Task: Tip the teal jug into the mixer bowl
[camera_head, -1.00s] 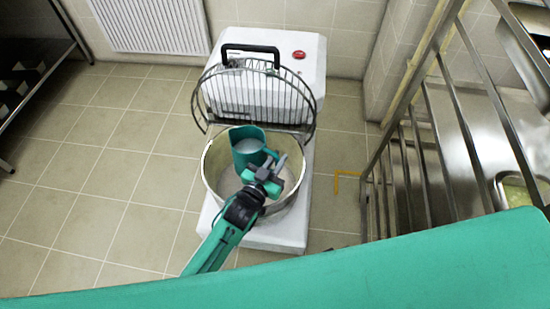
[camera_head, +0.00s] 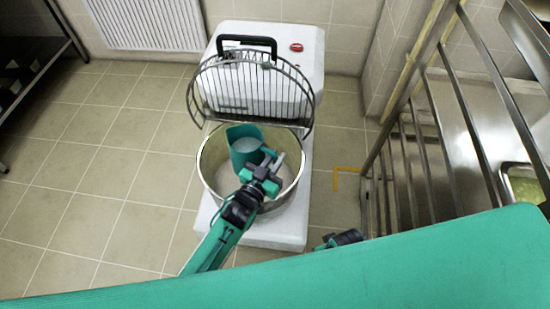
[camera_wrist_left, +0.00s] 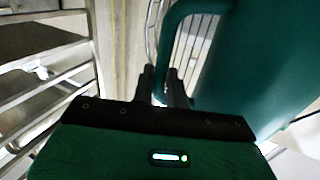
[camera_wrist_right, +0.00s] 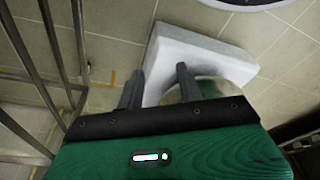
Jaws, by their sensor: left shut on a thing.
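The teal jug (camera_head: 237,134) has white contents showing at its mouth and is over the mixer bowl (camera_head: 204,178), inside the rim outline as seen from the head. It looks close to upright; any slight tilt is hard to judge. Pale material shows in the bowl. My left gripper (camera_head: 270,165) is shut on the jug's handle (camera_wrist_left: 168,45); the jug's wall (camera_wrist_left: 255,60) fills the right of the left wrist view. My right gripper (camera_wrist_right: 160,70) is open and empty, low beside the mixer's white base (camera_wrist_right: 185,50). Only a dark part of that arm shows in the head view.
The wire guard (camera_head: 255,90) stands raised behind the bowl, before the white mixer body (camera_head: 310,65). A metal rack (camera_head: 415,150) stands close on the right, holding a tray (camera_head: 522,185). Tiled floor on the left is clear up to a dark shelf (camera_head: 35,60).

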